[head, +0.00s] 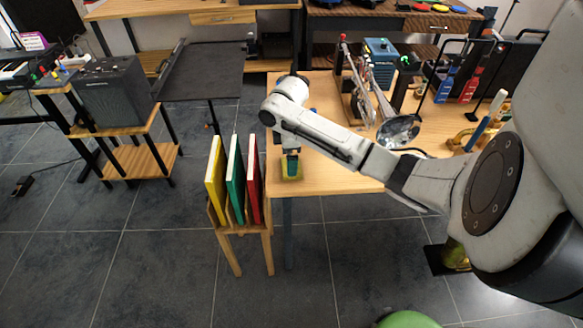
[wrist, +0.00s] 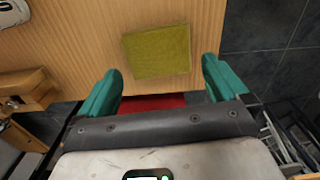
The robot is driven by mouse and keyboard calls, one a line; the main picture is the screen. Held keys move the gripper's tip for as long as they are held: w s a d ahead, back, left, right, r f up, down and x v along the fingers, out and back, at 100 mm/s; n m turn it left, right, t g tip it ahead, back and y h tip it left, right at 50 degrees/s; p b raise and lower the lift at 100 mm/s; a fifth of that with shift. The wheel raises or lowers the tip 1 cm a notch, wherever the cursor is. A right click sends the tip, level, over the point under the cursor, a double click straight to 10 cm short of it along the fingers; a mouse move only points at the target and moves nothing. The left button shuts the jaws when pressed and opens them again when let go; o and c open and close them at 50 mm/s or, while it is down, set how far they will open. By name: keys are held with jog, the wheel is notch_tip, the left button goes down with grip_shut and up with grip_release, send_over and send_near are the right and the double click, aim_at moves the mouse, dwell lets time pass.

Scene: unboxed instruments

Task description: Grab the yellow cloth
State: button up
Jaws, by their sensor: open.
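The yellow cloth (wrist: 157,50) lies flat as a folded square on the wooden table top, near its edge. In the head view a small part of the yellow cloth (head: 293,174) shows at the table's left end, partly hidden by my gripper. My gripper (wrist: 161,70) is open, with its two teal fingers apart and nothing between them. In the wrist view the cloth appears just beyond and between the fingertips. In the head view my gripper (head: 291,163) points down over the cloth. I cannot tell the exact height gap.
A wooden rack holds a yellow book (head: 215,180), a green book (head: 235,178) and a red book (head: 253,192), standing close beside the table's left end. Instruments and a shiny metal cymbal-like piece (head: 398,131) crowd the table's right part. A black amplifier (head: 113,92) stands at left.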

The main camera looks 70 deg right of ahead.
jog(key=shift+s+d+f, duration=0.1)
jog(key=shift+s+f, duration=0.05)
jog(key=shift+f, duration=0.75)
jog(key=shift+s+d+f, duration=0.1)
jog(key=shift+f, duration=0.8)
jog(key=shift+c, duration=0.5)
jog(key=c, duration=0.6)
jog(key=shift+r, duration=0.15)
jog(key=shift+c, duration=0.2)
